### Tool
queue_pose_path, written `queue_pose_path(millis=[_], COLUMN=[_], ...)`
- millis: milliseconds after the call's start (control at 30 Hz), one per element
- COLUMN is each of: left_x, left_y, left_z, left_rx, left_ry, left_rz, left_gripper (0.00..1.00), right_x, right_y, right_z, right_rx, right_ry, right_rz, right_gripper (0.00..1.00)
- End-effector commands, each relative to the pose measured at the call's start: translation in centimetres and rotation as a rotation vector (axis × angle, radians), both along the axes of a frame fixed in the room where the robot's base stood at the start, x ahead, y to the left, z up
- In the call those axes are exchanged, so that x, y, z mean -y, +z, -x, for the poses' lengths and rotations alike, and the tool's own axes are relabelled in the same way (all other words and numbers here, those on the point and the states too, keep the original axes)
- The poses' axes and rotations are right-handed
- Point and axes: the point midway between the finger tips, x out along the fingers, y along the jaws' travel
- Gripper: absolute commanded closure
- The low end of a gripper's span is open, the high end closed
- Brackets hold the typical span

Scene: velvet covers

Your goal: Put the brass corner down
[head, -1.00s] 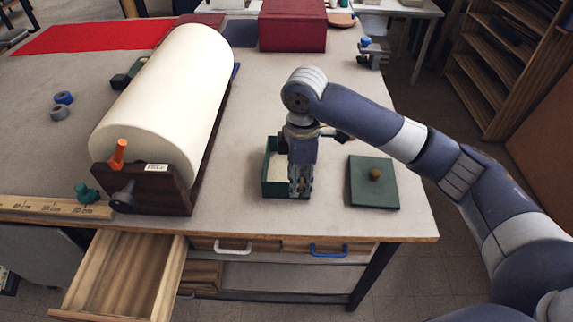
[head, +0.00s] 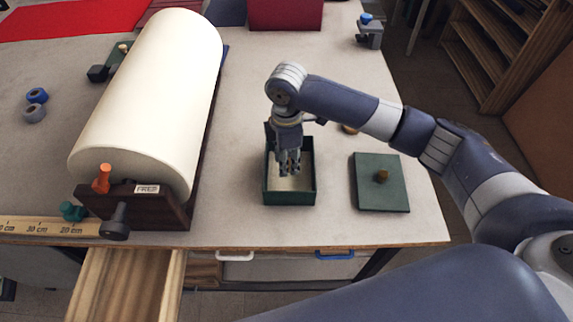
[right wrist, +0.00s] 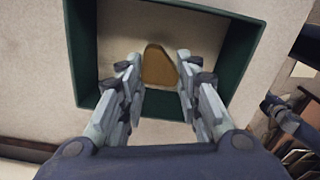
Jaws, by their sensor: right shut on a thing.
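My right gripper (head: 290,170) points down into the open green box (head: 290,199) on the table. In the right wrist view its two fingers (right wrist: 158,85) stand on either side of a tan-brown piece with a rounded end, the brass corner (right wrist: 158,66), and are shut on it. The box's pale floor lies behind the piece, and the green walls (right wrist: 235,60) surround it. I cannot tell whether the piece touches the floor. In the head view the fingers hide the brass corner. My left gripper is not in view.
A large cream roll (head: 150,100) on a dark wooden stand lies to the left. A wooden drawer (head: 125,285) is open below the front edge. Bare table surrounds the box.

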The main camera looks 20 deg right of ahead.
Motion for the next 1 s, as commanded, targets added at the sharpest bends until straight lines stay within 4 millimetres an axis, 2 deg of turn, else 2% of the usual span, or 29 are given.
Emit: queue_pose_path(millis=[100,167,300,500,700,733,800,1000], left_x=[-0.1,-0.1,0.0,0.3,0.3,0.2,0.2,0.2], left_y=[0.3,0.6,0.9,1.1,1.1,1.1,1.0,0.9], left_z=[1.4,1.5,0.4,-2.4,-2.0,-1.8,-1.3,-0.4], left_rx=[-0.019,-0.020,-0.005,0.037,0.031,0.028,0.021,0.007], left_ry=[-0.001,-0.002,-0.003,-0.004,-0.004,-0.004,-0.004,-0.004], left_rz=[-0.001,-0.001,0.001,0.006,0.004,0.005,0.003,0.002], left_gripper=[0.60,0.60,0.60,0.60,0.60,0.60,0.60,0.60], right_x=[0.0,0.0,0.0,0.0,0.0,0.0,0.0,0.0], right_y=[-1.1,-2.1,-3.7,-4.1,-4.4,-4.3,-4.3,-4.3], right_z=[0.0,0.1,0.0,-0.1,0.0,0.0,0.0,-0.1], right_rx=[-0.001,-0.002,0.001,0.002,0.001,0.002,0.002,0.002], right_ry=[0.000,0.000,-0.001,0.000,0.000,0.000,0.000,0.000], right_rz=[0.001,0.001,0.001,0.000,0.000,0.000,0.000,0.000], right_gripper=[0.83,0.83,0.83,0.83,0.83,0.62,0.49,0.49])
